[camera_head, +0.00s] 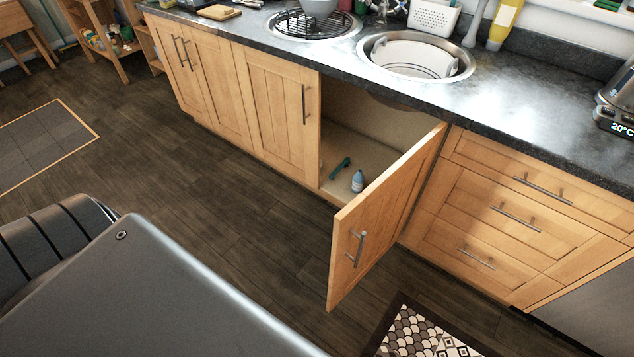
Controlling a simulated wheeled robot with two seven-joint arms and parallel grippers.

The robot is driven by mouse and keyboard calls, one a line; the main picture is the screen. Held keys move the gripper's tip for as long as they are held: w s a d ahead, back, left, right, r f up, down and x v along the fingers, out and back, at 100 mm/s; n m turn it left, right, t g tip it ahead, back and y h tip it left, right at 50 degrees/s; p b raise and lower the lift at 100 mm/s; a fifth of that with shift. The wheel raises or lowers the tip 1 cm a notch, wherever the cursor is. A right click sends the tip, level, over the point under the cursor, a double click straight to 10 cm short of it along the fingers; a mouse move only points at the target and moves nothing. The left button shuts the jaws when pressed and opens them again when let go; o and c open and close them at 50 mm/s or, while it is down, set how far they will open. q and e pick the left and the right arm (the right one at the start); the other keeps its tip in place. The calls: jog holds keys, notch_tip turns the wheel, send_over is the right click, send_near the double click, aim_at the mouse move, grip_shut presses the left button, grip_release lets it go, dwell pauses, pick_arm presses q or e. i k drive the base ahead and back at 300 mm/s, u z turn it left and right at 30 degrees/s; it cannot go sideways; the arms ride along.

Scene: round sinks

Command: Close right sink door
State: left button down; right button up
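The right sink door (385,215) is a light wooden cabinet door with a vertical metal handle (356,248). It stands wide open, hinged on its right side and swung out toward me over the floor. Behind it the cabinet interior (365,140) is exposed, holding a small blue bottle (358,181) and a teal object (340,168). The left sink door (277,110) beside the opening is shut. Neither of my grippers is in the view.
Two round sinks (471,66) are set in the dark countertop (520,85). Drawers with bar handles (516,215) are right of the open door. A patterned mat (425,335) lies on the floor near the door. The wooden floor (235,215) left of the door is clear.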

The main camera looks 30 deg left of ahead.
aim_at(366, 229)
jog(key=u, duration=0.35)
jog(key=i, duration=0.5)
jog(key=u, duration=1.2)
